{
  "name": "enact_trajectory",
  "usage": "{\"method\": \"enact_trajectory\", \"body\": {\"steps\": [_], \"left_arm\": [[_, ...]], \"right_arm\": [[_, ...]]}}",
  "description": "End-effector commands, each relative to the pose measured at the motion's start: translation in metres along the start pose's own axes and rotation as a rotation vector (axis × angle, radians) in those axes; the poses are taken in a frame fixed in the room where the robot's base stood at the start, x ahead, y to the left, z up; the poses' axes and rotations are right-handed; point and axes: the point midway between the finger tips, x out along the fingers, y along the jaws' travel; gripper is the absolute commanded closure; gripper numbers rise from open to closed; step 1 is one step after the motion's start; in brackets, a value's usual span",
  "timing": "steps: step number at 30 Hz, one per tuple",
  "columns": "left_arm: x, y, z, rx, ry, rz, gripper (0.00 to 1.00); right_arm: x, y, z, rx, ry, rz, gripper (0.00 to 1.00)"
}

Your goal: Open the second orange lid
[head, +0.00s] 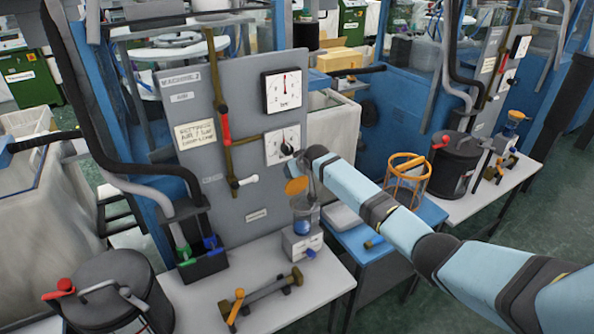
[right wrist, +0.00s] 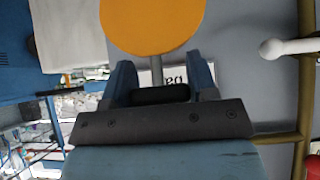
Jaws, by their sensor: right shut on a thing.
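The near orange lid (head: 296,186) stands tilted up above a small cup with blue contents (head: 303,225) on a grey box at the panel's foot. My right gripper (head: 306,172) is at this lid, partly hidden by its own wrist. In the right wrist view the orange lid (right wrist: 152,22) fills the top, with a thin grey stem below it. A short dark piece (right wrist: 160,94) sits between the fingers of the right gripper (right wrist: 161,82), which is shut on it. Another orange lid (head: 516,115) shows on the farther station at right. My left gripper is not in view.
A grey panel (head: 232,110) with gauges and a red-handled valve stands behind the cup. An orange wire basket (head: 407,178) stands on a blue table, behind my right arm.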

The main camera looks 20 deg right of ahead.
Motion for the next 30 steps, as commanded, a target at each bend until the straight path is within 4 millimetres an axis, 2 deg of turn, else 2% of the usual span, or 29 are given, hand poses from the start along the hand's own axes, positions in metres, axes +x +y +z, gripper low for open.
{"method": "enact_trajectory", "body": {"steps": [1,5,6,8,9,20,26,30], "left_arm": [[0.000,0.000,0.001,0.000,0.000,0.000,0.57],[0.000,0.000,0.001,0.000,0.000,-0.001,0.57],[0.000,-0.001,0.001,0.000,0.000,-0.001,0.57],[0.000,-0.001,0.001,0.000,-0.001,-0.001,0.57],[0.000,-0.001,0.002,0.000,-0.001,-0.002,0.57],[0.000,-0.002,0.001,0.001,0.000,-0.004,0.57],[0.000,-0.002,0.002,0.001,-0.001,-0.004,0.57],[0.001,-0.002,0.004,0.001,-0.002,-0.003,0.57]], "right_arm": [[0.004,-0.003,0.007,0.000,-0.010,-0.003,0.90],[0.004,-0.003,0.007,0.000,-0.011,-0.003,0.90],[0.004,-0.003,0.007,0.000,-0.011,-0.003,0.38],[0.004,-0.002,0.007,0.000,-0.011,-0.002,0.24],[0.003,-0.002,0.006,0.000,-0.010,-0.002,0.21],[-0.004,-0.001,0.003,0.000,-0.005,-0.001,0.21],[-0.032,0.000,0.003,-0.002,-0.003,-0.001,0.21],[-0.063,-0.001,0.004,-0.003,-0.003,-0.001,0.21]]}}
